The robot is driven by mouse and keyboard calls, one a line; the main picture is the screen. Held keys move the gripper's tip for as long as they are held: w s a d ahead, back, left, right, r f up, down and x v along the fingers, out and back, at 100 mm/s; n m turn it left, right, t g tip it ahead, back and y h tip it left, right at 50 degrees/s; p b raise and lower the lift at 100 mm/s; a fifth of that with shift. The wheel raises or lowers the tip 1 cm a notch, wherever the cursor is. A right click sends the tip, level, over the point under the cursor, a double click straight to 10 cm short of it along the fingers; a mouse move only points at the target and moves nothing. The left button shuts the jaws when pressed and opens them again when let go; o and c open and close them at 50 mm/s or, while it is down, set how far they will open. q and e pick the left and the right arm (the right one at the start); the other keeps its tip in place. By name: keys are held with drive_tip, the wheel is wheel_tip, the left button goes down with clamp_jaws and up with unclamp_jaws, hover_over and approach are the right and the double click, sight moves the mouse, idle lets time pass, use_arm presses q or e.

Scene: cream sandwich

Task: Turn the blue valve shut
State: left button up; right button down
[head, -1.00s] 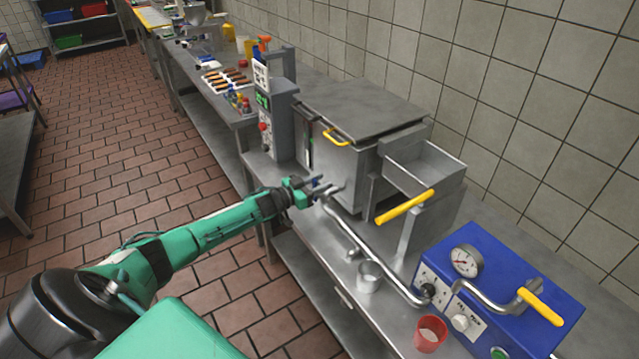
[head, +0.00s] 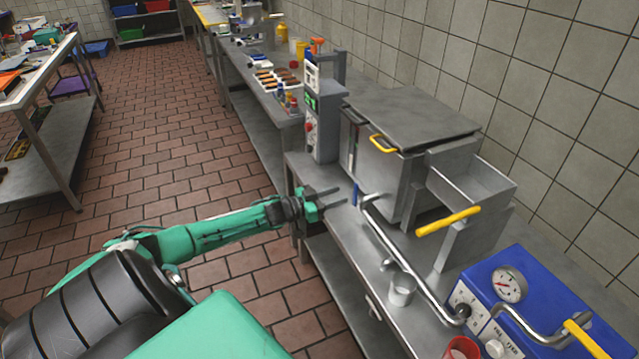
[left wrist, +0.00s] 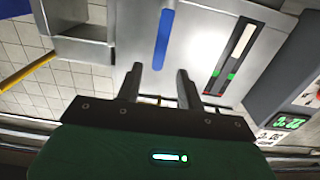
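In the left wrist view the fingertips (left wrist: 160,70) lie just below the handle's lower end, apparently with a gap. My right gripper is out of view.
The steel tank (head: 388,178) has a yellow lid handle (head: 383,144). A control post (head: 324,122) stands left of it. A steel cup (head: 402,290), a red cup (head: 461,348) and a blue pump box with gauge (head: 508,284) are nearer. The tiled aisle floor is clear.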

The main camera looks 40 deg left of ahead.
use_arm(q)
drive_tip(key=v, duration=0.4)
drive_tip(key=shift+s+a, duration=0.15)
drive_tip(key=shift+s, duration=0.25)
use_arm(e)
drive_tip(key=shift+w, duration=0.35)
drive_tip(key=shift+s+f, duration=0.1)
